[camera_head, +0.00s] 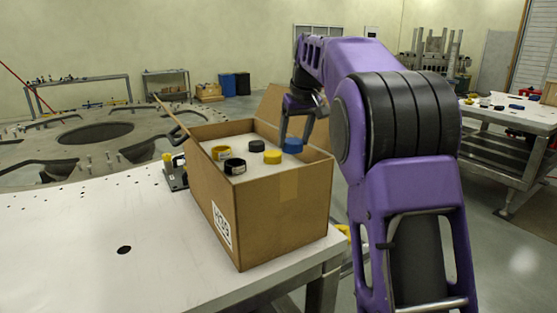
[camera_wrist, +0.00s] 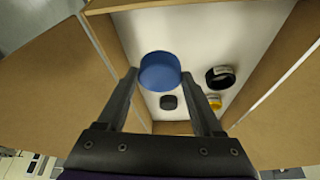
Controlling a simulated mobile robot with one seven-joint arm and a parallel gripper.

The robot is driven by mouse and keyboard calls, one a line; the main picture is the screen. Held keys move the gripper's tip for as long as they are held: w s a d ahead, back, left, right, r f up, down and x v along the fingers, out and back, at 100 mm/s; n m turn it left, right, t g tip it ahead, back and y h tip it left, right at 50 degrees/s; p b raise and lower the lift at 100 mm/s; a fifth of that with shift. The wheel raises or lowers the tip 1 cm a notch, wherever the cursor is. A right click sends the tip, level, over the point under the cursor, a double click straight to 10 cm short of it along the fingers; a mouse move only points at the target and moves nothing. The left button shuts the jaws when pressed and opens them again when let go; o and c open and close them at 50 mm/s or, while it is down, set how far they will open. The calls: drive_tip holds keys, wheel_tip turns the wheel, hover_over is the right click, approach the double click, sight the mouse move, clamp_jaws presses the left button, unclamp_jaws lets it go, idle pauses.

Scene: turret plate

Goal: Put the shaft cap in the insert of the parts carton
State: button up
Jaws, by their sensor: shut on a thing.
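The parts carton (camera_head: 285,205) stands open on the white table, with a white insert (camera_head: 215,142) inside it. My gripper (camera_head: 293,139) is over the right side of the carton, shut on a blue round cap (camera_head: 292,146), which I take as the shaft cap. The wrist view shows the blue cap (camera_wrist: 160,72) between the two fingertips, in front of the white insert (camera_wrist: 200,35). I cannot tell whether the cap touches the insert. Any opening under it is hidden.
The white table (camera_head: 90,230) is clear at the front left.

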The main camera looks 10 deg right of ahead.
drive_tip(key=shift+f, duration=3.35)
drive_tip(key=shift+f, duration=0.2)
drive_tip(key=o, duration=1.5)
drive_tip(key=shift+c, duration=0.2)
drive_tip(key=shift+r, duration=0.15)
drive_tip(key=v, duration=1.2)
drive_tip(key=shift+w+r, duration=0.1)
